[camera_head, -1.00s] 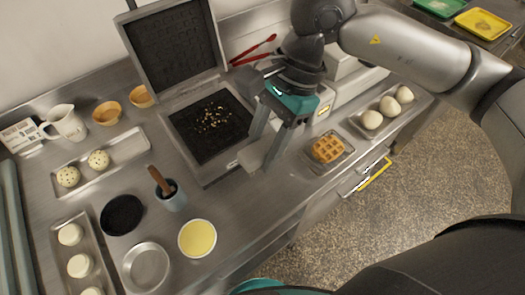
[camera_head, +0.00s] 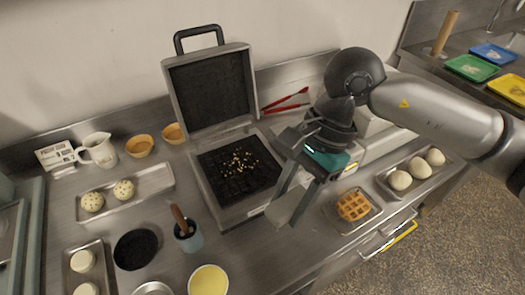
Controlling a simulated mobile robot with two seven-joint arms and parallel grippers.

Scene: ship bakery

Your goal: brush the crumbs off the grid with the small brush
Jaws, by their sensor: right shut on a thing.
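The waffle iron stands open, with its lid (camera_head: 212,92) raised at the back. Yellowish crumbs (camera_head: 238,161) lie scattered on its dark lower grid (camera_head: 222,183), mostly around the middle and back. My right gripper (camera_head: 292,208) is above the counter by the iron's front right corner. It is shut on a pale grey, block-like thing (camera_head: 283,207); I cannot tell whether this is the small brush. A wooden handle (camera_head: 179,218) sticks up from a blue-grey cup (camera_head: 190,240) left of the iron's front; its lower end is hidden. My left gripper is out of view.
A waffle (camera_head: 353,206) lies on a small tray right of my gripper. A tray (camera_head: 385,182) of pale dough balls is farther right. Red tongs (camera_head: 286,101) lie behind. A black round pan (camera_head: 136,250) and a yellow-filled dish (camera_head: 208,281) are at front left.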

